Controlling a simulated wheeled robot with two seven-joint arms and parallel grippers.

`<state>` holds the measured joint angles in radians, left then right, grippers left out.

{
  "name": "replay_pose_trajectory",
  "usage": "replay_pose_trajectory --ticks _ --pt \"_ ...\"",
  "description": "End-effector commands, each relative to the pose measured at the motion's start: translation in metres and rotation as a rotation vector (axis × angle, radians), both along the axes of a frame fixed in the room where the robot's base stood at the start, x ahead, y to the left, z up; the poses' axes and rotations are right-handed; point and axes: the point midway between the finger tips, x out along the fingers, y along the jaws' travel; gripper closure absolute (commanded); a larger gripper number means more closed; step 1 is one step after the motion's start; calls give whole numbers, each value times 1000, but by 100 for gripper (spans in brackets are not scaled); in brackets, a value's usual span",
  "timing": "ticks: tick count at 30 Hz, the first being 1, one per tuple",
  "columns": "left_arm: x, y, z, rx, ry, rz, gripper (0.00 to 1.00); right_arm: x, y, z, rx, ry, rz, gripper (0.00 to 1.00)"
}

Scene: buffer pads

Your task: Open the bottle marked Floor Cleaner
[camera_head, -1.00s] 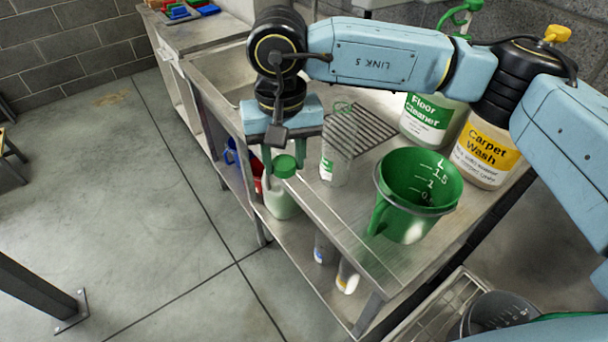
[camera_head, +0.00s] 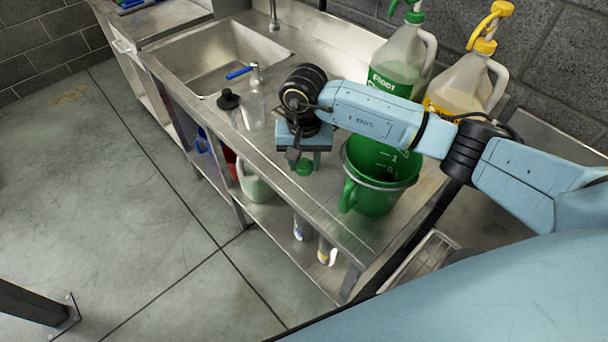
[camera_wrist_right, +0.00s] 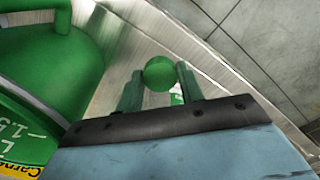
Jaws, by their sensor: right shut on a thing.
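A large translucent jug (camera_head: 402,58) with a green label, partly covered, stands at the back of the counter. Its label starts "Floor", and a green pump top (camera_head: 414,14) sits on it. My right gripper (camera_head: 304,162) is low over the counter, left of the green measuring pitcher (camera_head: 352,197), and shut on a small round green cap (camera_head: 304,168). The cap (camera_wrist_right: 159,73) shows between the two fingers in the right wrist view. A small white-and-green patch (camera_wrist_right: 177,97) shows beside the right finger there; whether it belongs to a bottle under the cap is unclear. My left gripper is out of view.
A yellow-topped jug (camera_head: 462,82) stands right of the green-labelled one. A clear spray bottle (camera_head: 254,104) and a black-capped bottle (camera_head: 229,108) stand by the sink (camera_head: 215,55). The lower shelf holds a pale jug (camera_head: 256,186). Open floor lies left.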

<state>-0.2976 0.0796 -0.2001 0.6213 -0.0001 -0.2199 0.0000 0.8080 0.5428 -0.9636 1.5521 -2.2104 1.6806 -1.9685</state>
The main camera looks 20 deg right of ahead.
Motion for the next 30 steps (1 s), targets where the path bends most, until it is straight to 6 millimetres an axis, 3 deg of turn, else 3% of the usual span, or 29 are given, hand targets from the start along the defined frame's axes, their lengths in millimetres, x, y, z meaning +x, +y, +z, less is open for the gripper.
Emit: replay_pose_trajectory --ticks 3,8,16,28,29,30 --pt "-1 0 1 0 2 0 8 0 0 -18 1 2 -1 90" --pt "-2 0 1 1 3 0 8 0 0 -28 2 -1 -1 90" --pt "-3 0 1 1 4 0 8 0 0 -63 1 2 -1 90" --pt "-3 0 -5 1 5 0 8 1 0 -69 0 -2 1 90" --pt "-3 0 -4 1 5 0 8 0 0 -68 1 -1 1 60" --pt "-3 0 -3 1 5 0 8 0 0 -67 1 -1 1 55"
